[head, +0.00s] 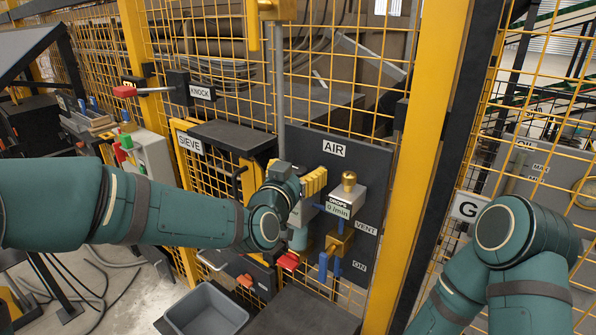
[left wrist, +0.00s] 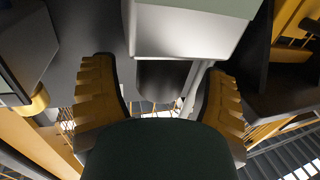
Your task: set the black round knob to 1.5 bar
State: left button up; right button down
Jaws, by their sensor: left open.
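My left gripper (head: 314,182) is at the dark AIR panel (head: 320,140), at its left part. It also shows in the left wrist view (left wrist: 162,88), with its two ridged yellow fingers open and well apart. Between them is a dark round part (left wrist: 163,82), seemingly the black knob, just below a pale grey housing (left wrist: 190,35). Gaps show on both sides of it, and I see no finger touching it. In the head view the gripper hides the knob. I cannot read a pressure scale or pointer. My right arm is at the right, its gripper out of the picture.
Right of my left gripper are a DROPS sign (head: 338,208), a brass fitting (head: 348,184) and a brass valve with blue handle (head: 337,245). A red handle (head: 288,261) is below. A yellow post (head: 425,150) stands right of the panel. A grey bin (head: 207,312) is below.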

pick_arm(q)
jog(key=c, duration=1.2)
